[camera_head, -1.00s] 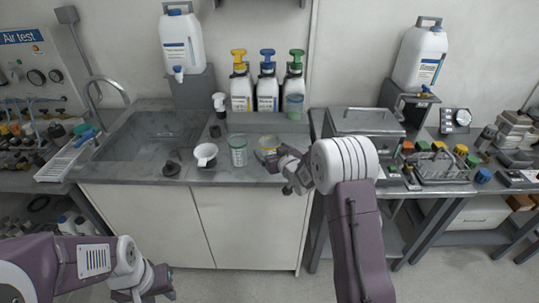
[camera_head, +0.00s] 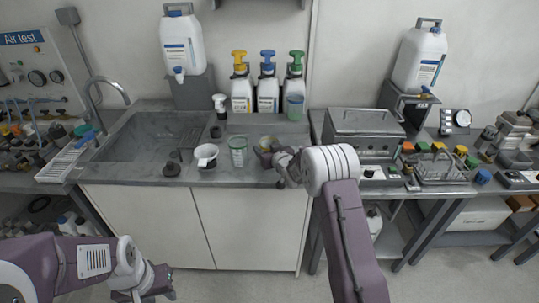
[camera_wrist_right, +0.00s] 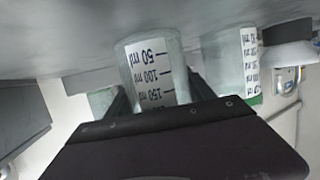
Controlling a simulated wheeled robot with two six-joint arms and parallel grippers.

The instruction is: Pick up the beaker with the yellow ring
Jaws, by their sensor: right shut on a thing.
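The beaker with the yellow ring (camera_head: 268,141) stands on the counter near its front edge, partly hidden by my right gripper (camera_head: 268,156). In the right wrist view this clear beaker (camera_wrist_right: 152,70) shows upside down, with its millilitre scale, between the two fingers of my right gripper (camera_wrist_right: 155,98). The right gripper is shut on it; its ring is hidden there. My left gripper (camera_head: 150,290) is low at the bottom left, away from the counter; its jaws are too small to read.
A clear beaker with green marking (camera_head: 238,151) stands just left of the held beaker and also shows in the right wrist view (camera_wrist_right: 230,65). Pump bottles (camera_head: 267,92) stand behind; a metal box (camera_head: 366,130) is at right.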

